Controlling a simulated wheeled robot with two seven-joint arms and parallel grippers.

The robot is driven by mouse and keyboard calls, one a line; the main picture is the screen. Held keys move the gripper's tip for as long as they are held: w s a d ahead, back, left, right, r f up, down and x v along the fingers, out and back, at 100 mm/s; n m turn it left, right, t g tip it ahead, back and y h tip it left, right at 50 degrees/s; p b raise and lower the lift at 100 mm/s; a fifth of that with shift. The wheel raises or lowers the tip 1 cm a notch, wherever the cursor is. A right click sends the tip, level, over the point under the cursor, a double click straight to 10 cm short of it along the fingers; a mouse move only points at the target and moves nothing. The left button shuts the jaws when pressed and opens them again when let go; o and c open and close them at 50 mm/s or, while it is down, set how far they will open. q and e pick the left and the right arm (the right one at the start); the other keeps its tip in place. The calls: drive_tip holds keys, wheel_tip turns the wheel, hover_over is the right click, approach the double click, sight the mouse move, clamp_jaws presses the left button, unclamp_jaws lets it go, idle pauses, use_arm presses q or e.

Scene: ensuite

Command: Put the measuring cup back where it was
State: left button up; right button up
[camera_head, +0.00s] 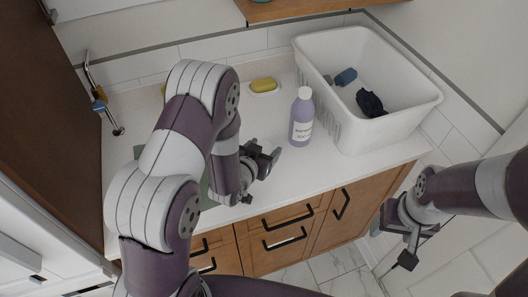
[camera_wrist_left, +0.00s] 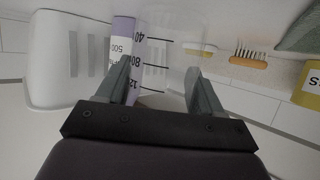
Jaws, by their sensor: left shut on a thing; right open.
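The measuring cup (camera_wrist_left: 158,66) is clear, with black marks such as 40 and 80. It shows in the left wrist view between the fingers of my left gripper (camera_wrist_left: 160,85), which is shut on it. In the head view my left gripper (camera_head: 264,160) is low over the white counter, left of the purple bottle; the cup cannot be made out there. Whether the cup touches the counter is unclear. My right gripper (camera_head: 393,243) is open and empty, in front of the counter's right end.
The purple bottle (camera_head: 301,118) stands upright beside the white basket (camera_head: 345,130), which holds dark items. Yellow soap (camera_head: 263,85) lies on a dish at the back. A brush (camera_wrist_left: 248,56) shows in the wrist view. My left arm hides much of the counter's left part.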

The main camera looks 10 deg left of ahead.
use_arm(q)
drive_tip(key=shift+s+f, duration=0.2)
drive_tip(key=shift+f, duration=0.65)
drive_tip(key=shift+w, duration=0.15)
drive_tip(key=shift+f, duration=0.2)
drive_tip(key=o, duration=1)
drive_tip(key=shift+o, duration=0.2)
drive_tip(key=shift+r, duration=0.15)
